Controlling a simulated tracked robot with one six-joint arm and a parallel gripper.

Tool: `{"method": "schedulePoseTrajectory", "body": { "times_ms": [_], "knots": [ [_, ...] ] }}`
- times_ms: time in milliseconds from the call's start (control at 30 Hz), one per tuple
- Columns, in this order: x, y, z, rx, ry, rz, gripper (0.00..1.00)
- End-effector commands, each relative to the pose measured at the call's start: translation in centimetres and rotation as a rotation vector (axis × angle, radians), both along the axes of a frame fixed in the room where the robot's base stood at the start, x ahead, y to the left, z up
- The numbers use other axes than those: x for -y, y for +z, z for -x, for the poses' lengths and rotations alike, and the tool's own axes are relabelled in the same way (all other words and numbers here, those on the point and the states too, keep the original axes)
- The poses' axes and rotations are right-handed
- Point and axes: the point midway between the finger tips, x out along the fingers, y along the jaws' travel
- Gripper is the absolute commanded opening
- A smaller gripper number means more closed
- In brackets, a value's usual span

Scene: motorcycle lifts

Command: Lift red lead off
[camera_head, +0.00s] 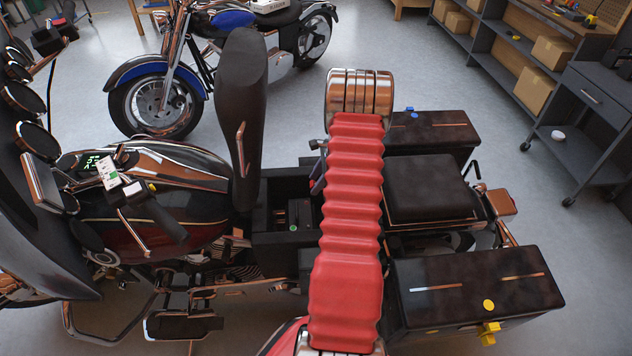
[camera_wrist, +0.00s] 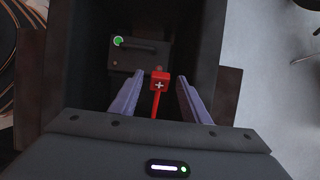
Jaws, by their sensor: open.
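The red lead (camera_wrist: 159,84) shows in the wrist view as a red block with a white plus sign and a red cable running down from it. It stands beside the near edge of a dark battery (camera_wrist: 137,54) with a green round mark, inside a dark open bay. My gripper (camera_wrist: 160,80) is open, with one purple-grey finger on each side of the red lead and a visible gap to both. Whether the lead touches the battery's terminal I cannot tell.
The bay's dark walls (camera_wrist: 207,50) stand close around my fingers. In the head view the motorcycle's raised seat (camera_head: 241,100) is left of my arm, with a rear seat (camera_head: 427,187) and side cases (camera_head: 475,284) to the right. A blue motorcycle (camera_head: 160,85) stands behind.

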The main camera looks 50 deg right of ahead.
Motion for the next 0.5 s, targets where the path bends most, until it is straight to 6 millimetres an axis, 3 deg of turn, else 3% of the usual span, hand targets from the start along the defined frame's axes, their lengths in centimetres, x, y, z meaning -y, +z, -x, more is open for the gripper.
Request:
{"method": "schedulePoseTrajectory", "body": {
  "times_ms": [500],
  "knots": [
    [-0.05,0.02,-0.03,0.0,0.001,0.0,0.1]
  ]
}}
